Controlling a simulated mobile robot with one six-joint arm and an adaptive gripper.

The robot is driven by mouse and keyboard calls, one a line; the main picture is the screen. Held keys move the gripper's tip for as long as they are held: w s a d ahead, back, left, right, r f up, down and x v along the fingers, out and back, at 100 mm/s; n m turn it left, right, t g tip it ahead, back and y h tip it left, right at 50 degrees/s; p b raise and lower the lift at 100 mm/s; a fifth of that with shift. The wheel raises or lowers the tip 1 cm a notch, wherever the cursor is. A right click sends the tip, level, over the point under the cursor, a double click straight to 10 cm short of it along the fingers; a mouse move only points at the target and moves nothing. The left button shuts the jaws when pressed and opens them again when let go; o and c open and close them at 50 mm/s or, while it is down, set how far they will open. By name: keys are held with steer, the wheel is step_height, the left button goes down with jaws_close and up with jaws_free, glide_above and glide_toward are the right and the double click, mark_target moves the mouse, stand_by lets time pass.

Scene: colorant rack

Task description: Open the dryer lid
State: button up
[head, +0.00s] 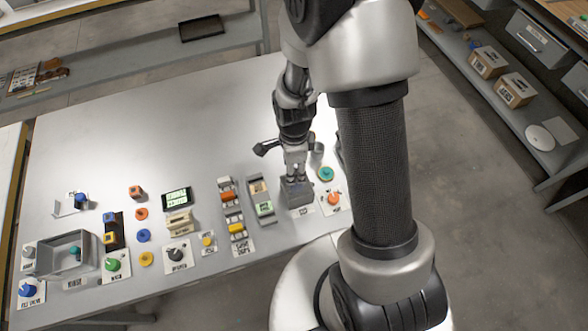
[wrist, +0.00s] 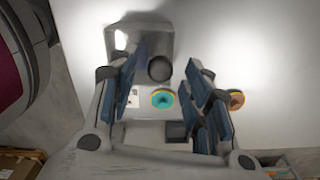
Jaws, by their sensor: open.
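The dryer appears to be the small dark grey box (head: 297,194) near the table's right edge in the head view. A grey block with rounded corners (wrist: 140,42) at the top of the wrist view seems to be the same box. A dark round knob-like part (wrist: 159,68) shows beside it, between the fingers. My gripper (head: 296,178) points down just above the box in the head view. In the wrist view my gripper (wrist: 168,72) is open with nothing clearly held. I cannot tell whether a finger touches the box, or how its lid stands.
A teal disc (head: 326,173) and an orange knob (head: 334,198) stand close right of the box. A green-and-tan device (head: 262,200) and a rack of coloured pieces (head: 232,215) stand to its left. The table's back (head: 150,120) is clear.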

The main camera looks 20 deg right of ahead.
steer(key=shift+f, duration=0.4)
steer(key=shift+c, duration=0.2)
jaws_close()
stand_by(0.4)
